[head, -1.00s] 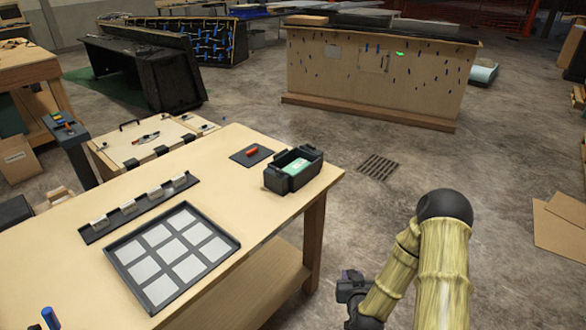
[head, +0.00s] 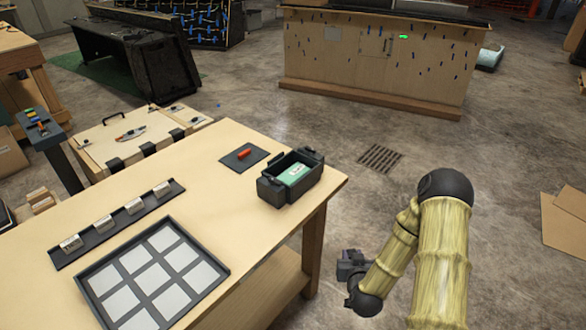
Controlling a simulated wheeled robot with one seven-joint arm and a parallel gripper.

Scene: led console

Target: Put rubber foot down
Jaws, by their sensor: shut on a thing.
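My gripper (head: 350,263) is low at the bottom centre of the head view, off the right edge of the wooden table. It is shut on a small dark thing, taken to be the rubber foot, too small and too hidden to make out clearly. The table (head: 200,170) carries a dark tray (head: 221,283) with a grid of pale square panels. Beyond it are a dark strip (head: 80,252) with several small labelled blocks, a black bin (head: 270,190) with a pale green thing inside, and a dark mat (head: 232,160) with a red piece on it.
Concrete floor lies open to the right of the table, with a drain grate (head: 380,158). A long wooden bench (head: 370,75) stands at the back. A pale case (head: 165,122) lies behind the table. Cardboard sheets (head: 568,228) lie at far right.

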